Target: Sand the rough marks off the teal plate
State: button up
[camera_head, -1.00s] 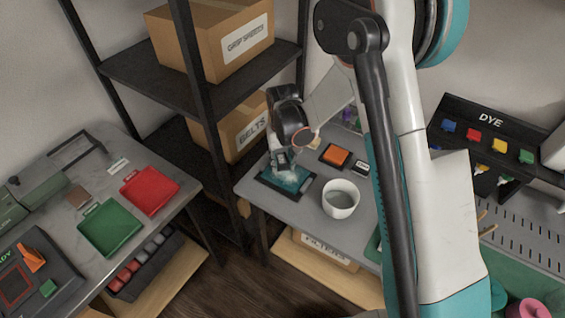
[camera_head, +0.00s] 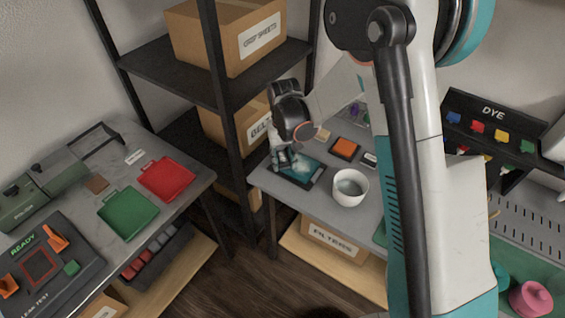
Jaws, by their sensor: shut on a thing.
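The teal plate (camera_head: 310,171) lies in a dark frame on the grey bench in the middle of the view. Pale, whitish marks show on its surface. My gripper (camera_head: 281,163) is over the left part of the plate, pointing down, and is shut on a small greyish sanding block. The block is mostly hidden by the fingers, and I cannot tell whether it touches the plate.
A white bowl (camera_head: 351,196) stands close to the right of the plate. An orange pad in a dark tray (camera_head: 346,148) lies behind. A black shelf rack (camera_head: 226,110) with cartons stands left of the bench. A left table holds a red tray (camera_head: 168,180) and a green tray (camera_head: 128,222).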

aim_at(283, 160)
jog(key=shift+a+r+p, duration=0.1)
jog(key=shift+r+p, duration=1.2)
jog(key=shift+r, duration=1.3)
